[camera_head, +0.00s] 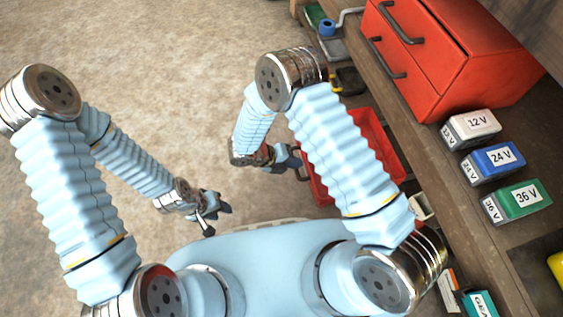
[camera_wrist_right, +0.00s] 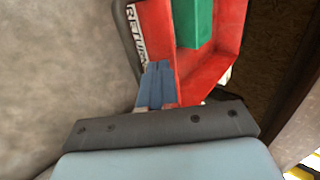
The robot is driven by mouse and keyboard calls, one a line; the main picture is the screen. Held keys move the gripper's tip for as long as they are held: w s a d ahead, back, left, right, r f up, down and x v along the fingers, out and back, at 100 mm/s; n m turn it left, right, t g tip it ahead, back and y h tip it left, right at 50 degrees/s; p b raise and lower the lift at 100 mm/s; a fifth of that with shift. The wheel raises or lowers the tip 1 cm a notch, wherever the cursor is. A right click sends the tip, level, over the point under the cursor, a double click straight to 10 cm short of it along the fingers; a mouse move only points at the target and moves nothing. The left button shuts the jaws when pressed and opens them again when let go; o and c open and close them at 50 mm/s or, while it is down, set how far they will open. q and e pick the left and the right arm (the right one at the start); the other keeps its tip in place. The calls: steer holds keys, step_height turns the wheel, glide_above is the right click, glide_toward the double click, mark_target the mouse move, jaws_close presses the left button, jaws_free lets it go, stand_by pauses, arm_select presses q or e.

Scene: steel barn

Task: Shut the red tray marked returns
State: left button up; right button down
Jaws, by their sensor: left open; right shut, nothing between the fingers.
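The red tray (camera_head: 372,130) juts out from under the workbench in the head view, partly hidden behind my right arm. In the right wrist view, its front wall bears a white label (camera_wrist_right: 137,35) reading RETURN, its end cut off by my fingers. A green block (camera_wrist_right: 193,22) lies in the tray. A dark handle-like bar (camera_wrist_right: 122,25) runs along the front. My right gripper (camera_head: 294,160) is shut and empty, its blue fingers (camera_wrist_right: 158,85) at the tray's front wall; I cannot tell whether they touch. My left gripper (camera_head: 217,208) is open and empty, over the floor.
The workbench (camera_head: 445,195) runs along the right, bearing a red drawer cabinet (camera_head: 440,65) and white (camera_head: 475,125), blue (camera_head: 492,160) and green (camera_head: 517,200) voltage-marked boxes. A blue-topped item (camera_head: 327,27) stands at the back. The floor (camera_head: 180,70) at left is clear.

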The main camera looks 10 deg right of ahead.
steer(key=shift+d, duration=0.6)
steer(key=d, duration=0.8)
steer(key=w+d, duration=0.1)
steer(key=d, duration=0.8)
steer(key=w+d, duration=0.1)
steer(key=d, duration=0.7)
steer(key=shift+d+p, duration=0.35)
steer(key=shift+w+d, duration=0.1)
steer(key=shift+d, duration=0.4)
steer(key=shift+d+r, duration=0.1)
